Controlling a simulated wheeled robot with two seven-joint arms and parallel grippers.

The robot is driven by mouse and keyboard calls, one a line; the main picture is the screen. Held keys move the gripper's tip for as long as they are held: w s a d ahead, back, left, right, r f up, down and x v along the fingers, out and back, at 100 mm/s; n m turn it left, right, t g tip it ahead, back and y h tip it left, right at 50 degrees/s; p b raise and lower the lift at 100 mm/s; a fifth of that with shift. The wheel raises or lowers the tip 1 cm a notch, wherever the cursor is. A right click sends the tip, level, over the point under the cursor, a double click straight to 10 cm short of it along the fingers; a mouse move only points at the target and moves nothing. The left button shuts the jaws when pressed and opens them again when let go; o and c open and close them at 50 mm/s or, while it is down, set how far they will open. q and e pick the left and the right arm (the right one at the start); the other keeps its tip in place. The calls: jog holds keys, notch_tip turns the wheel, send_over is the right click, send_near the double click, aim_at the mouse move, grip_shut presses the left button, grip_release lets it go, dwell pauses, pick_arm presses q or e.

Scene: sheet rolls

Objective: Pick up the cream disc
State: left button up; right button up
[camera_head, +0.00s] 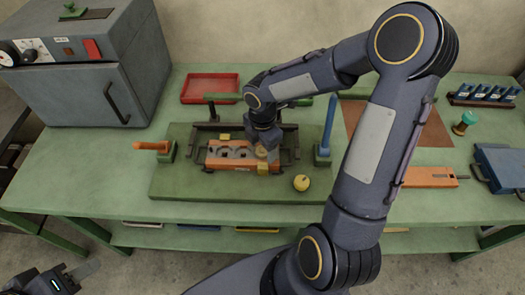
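A small round tan-cream piece, likely the cream disc (261,152), shows at the right part of an orange block (228,165) with several dark openings. My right gripper (264,148) points down over the right part of this block, directly at the round piece. Its fingers are small and partly hidden, so I cannot tell whether they are open or touch the piece. My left gripper (82,270) is at the lower left, in front of the table and far from the block. Its finger opening is not clear.
The block sits in a dark frame on a green board (175,185). A yellow round object (301,183) lies at right front, beside a blue upright post (330,125). A red tray (210,88) is behind. A grey oven (95,75) stands left. The table's left front is clear.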

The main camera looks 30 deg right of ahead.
jog(key=shift+s+f, duration=0.1)
jog(key=shift+f, duration=0.1)
jog(key=c, duration=0.9)
